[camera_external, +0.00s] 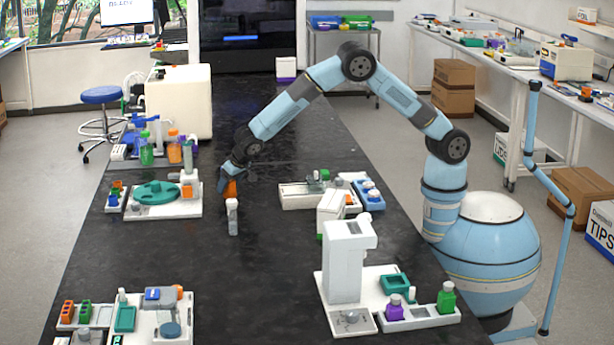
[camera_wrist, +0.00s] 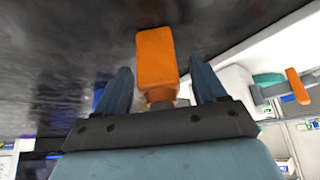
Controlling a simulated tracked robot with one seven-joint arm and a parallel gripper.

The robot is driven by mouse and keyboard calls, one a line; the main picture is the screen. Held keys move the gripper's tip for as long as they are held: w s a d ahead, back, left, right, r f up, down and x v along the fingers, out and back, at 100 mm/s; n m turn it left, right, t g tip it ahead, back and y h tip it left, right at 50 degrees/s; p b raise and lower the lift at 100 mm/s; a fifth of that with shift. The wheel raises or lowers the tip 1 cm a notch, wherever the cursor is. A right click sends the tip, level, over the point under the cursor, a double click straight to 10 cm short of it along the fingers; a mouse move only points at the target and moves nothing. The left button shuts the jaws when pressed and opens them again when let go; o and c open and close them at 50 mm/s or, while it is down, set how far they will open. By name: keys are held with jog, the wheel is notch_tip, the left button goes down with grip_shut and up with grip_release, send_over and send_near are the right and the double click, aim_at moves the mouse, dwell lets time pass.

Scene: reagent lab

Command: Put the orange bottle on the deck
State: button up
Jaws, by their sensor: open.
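The orange bottle (camera_wrist: 155,65) stands out in the wrist view between the two blue fingers of my gripper (camera_wrist: 161,88), with its narrow neck toward the palm. Gaps show on both sides of it, so my gripper is open around it. In the external view my gripper (camera_external: 224,182) points down over the black bench, and the orange bottle (camera_external: 231,188) is partly hidden beside it. A white deck (camera_external: 190,208) with a green round tray (camera_external: 157,192) lies just left of my gripper. Which deck the task means cannot be told.
A pale bottle (camera_external: 233,218) stands on the bench just in front of my gripper. Other bottles, such as a green one (camera_external: 146,154), stand behind the left deck. A white device (camera_external: 343,262) stands front right. The bench's front middle is clear.

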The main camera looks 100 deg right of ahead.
jog(key=v, duration=1.1)
jog(key=s+d+r+n+y, duration=0.1)
jog(key=s+d+r+n, duration=0.1)
jog(key=s+r, duration=0.95)
jog(key=s+d+r+n+y, duration=0.1)
jog(key=s+r+n+y, duration=0.1)
jog(key=s+r, duration=0.9)
jog(key=s+a+f+n+t+y, duration=0.1)
jog(key=s+n, duration=0.4)
jog(key=s, duration=2.5)
jog(key=shift+s+a+f, duration=0.3)
jog(key=shift+a+f, duration=0.05)
jog(key=shift+f, duration=0.3)
